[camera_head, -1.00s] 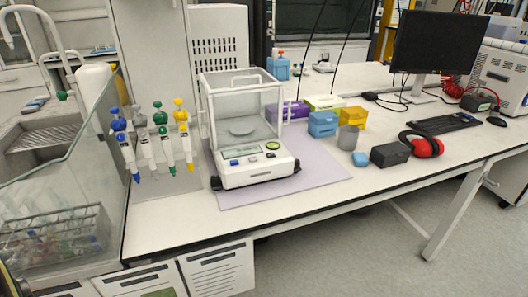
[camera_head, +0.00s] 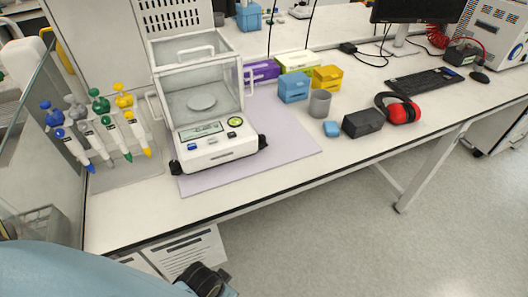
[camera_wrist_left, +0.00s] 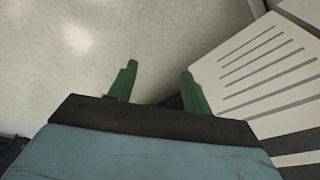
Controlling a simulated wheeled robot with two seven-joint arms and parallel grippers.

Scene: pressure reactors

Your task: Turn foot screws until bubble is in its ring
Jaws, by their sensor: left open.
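The analytical balance (camera_head: 205,105) stands on a lilac mat (camera_head: 290,150) on the bench, its glass chamber closed around a round pan. A round green bubble level (camera_head: 235,121) is at the right of its front panel; the bubble's place in the ring is too small to tell. A black foot screw (camera_head: 176,168) shows at the front left corner and another black foot screw (camera_head: 262,141) at the front right. In the left wrist view, my left gripper (camera_wrist_left: 157,85) has two green fingers apart, with nothing between them. My right gripper is in neither view.
A pipette stand (camera_head: 125,165) with several pipettes is left of the balance. Blue box (camera_head: 293,88), grey cup (camera_head: 320,104), black box (camera_head: 362,124) and red earmuffs (camera_head: 402,108) are to the right.

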